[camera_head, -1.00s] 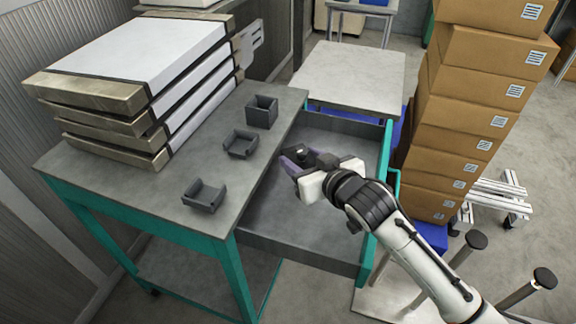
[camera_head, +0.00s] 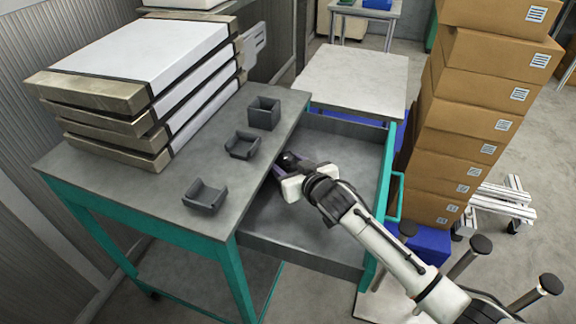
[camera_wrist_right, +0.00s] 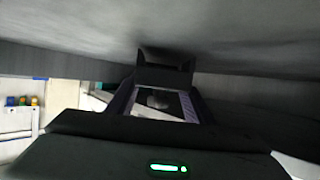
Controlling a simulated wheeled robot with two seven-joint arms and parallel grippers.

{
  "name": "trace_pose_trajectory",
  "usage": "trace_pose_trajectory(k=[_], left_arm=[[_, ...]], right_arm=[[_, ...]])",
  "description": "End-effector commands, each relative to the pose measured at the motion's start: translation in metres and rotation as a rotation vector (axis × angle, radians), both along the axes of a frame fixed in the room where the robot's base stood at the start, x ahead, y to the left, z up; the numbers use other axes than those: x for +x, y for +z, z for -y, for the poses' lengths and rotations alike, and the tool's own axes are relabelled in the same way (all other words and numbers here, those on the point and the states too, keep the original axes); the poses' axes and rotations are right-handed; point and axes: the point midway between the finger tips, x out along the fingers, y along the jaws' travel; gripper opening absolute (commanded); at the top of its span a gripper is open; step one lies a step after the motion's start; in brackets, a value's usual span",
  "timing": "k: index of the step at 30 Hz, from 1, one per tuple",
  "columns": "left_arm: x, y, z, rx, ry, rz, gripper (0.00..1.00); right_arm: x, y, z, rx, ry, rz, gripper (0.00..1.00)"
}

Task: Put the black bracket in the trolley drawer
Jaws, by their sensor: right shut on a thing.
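My right gripper (camera_head: 284,166) is shut on a small black bracket (camera_head: 288,159). The gripper hangs over the open trolley drawer (camera_head: 298,256), close to the edge of the trolley top (camera_head: 130,190). In the right wrist view the black bracket (camera_wrist_right: 165,72) sits at the fingertips, dark and partly hidden by shadow, with a grey surface close by. I cannot tell whether the bracket touches the drawer. My left gripper is out of view.
Several dark grey open trays stand on the trolley top, one nearest the front (camera_head: 205,196). A stack of flat cases (camera_head: 150,65) fills its back left. Stacked cardboard boxes (camera_head: 465,110) rise right of the drawer. The drawer floor's visible part is clear.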

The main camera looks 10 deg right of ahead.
Motion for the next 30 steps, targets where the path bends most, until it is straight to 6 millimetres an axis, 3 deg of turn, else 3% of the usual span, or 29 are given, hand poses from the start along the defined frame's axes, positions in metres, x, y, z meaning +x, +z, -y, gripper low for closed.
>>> trace_pose_trajectory(k=[11, 12, 15, 26, 30], left_arm=[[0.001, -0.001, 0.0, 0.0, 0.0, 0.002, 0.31], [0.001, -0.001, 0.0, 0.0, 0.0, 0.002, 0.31], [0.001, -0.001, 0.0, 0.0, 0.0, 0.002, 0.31], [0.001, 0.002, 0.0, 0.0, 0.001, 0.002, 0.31], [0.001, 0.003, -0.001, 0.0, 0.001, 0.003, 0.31]], right_arm=[[0.0, -0.004, 0.0, 0.002, 0.001, 0.004, 0.16], [-0.001, -0.006, 0.0, 0.001, 0.0, 0.0, 0.48], [-0.001, -0.006, 0.0, 0.0, 0.0, 0.0, 0.65], [-0.001, 0.0, 0.0, -0.001, 0.0, 0.001, 0.65], [-0.016, 0.003, 0.003, 0.001, 0.001, 0.0, 0.65]])
